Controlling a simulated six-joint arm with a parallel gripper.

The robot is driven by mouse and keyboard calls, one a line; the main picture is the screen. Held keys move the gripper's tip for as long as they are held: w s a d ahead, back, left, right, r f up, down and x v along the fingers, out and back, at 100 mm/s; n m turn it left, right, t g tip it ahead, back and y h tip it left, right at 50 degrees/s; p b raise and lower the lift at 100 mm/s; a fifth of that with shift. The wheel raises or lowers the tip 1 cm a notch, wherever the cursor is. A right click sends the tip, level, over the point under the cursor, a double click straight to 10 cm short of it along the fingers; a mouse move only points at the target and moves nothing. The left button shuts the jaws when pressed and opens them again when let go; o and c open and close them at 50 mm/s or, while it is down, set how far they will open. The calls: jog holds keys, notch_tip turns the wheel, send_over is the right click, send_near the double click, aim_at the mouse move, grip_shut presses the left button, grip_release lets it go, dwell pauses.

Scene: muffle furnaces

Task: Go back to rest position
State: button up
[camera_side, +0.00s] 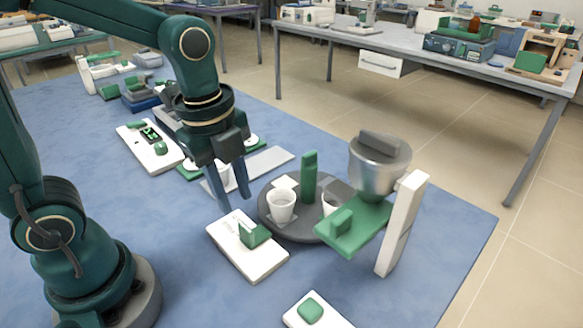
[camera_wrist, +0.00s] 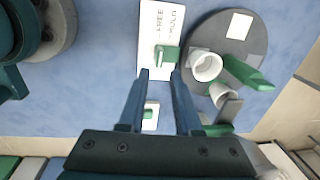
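My gripper (camera_side: 235,202) points down over the blue table in the side view, with its two dark blue fingers apart. In the wrist view my gripper (camera_wrist: 161,72) is open and I see nothing held between its fingers. A white panel with a green lever (camera_side: 255,236) lies just below the fingertips in the side view. In the wrist view the green lever (camera_wrist: 166,54) shows just beyond the fingertips, and printed words show on the white panel (camera_wrist: 150,22). Whether the fingers touch the lever is not clear.
A grey turntable (camera_side: 270,223) with white cups (camera_side: 281,207) and a green post (camera_side: 309,177) stands to the right. Beside it is a metal hopper (camera_side: 378,168) on a white stand (camera_side: 402,225). A white button box (camera_side: 313,311) lies in front. More devices stand behind my gripper.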

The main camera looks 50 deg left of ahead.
jog(key=s+r+n+t, duration=0.4)
jog(key=s+n, duration=0.1)
jog(key=n, duration=1.2)
jog(key=shift+s+a+n, duration=0.15)
jog(key=shift+a+n, duration=0.15)
jog(key=shift+a, duration=0.1)
